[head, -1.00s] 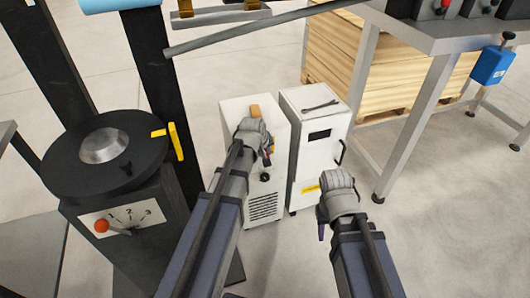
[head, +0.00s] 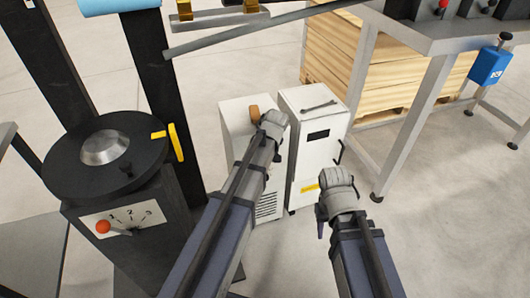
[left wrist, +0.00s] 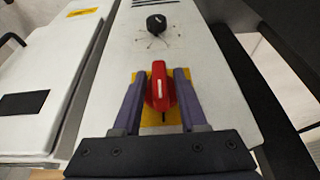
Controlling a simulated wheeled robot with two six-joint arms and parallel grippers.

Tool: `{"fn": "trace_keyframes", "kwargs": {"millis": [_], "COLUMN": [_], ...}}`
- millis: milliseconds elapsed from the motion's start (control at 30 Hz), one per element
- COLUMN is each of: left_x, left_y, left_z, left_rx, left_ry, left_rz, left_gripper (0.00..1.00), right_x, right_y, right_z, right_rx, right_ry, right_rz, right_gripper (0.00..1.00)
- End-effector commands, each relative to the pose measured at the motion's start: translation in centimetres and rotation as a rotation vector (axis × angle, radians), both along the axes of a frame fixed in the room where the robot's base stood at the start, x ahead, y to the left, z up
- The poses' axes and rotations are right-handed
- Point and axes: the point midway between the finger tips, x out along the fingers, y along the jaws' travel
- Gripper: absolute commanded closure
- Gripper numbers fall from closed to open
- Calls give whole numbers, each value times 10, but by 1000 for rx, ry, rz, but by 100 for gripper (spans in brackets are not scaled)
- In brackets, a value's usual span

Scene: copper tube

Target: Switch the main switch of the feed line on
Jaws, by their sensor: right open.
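The main switch, a red handle (left wrist: 160,90) on a yellow plate (left wrist: 159,119), is on the white cabinet panel in the left wrist view. My left gripper (left wrist: 160,88) has one finger on each side of the red handle.
A black knob (left wrist: 156,23) sits beyond the switch on the same panel. The right white cabinet (head: 319,135) stands close beside. A black machine with a dial plate (head: 123,218) is at the left, a metal table (head: 430,45) at the upper right.

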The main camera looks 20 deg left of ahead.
Motion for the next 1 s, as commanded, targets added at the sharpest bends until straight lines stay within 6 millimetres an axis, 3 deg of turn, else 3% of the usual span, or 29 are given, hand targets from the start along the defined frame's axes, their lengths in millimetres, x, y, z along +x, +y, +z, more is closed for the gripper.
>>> {"fn": "trace_keyframes", "kwargs": {"millis": [467, 1000], "left_x": [-1, -21], "left_y": [-1, -15], "left_z": [6, 67], "left_rx": [-1, -1], "left_ry": [-1, -1], "left_rz": [1, 0], "left_gripper": [49, 49], "right_x": [0, -1], "right_y": [0, 2], "right_z": [6, 67], "right_rx": [1, 8], "right_ry": [0, 2], "right_rz": [0, -2], "right_gripper": [55, 55]}}
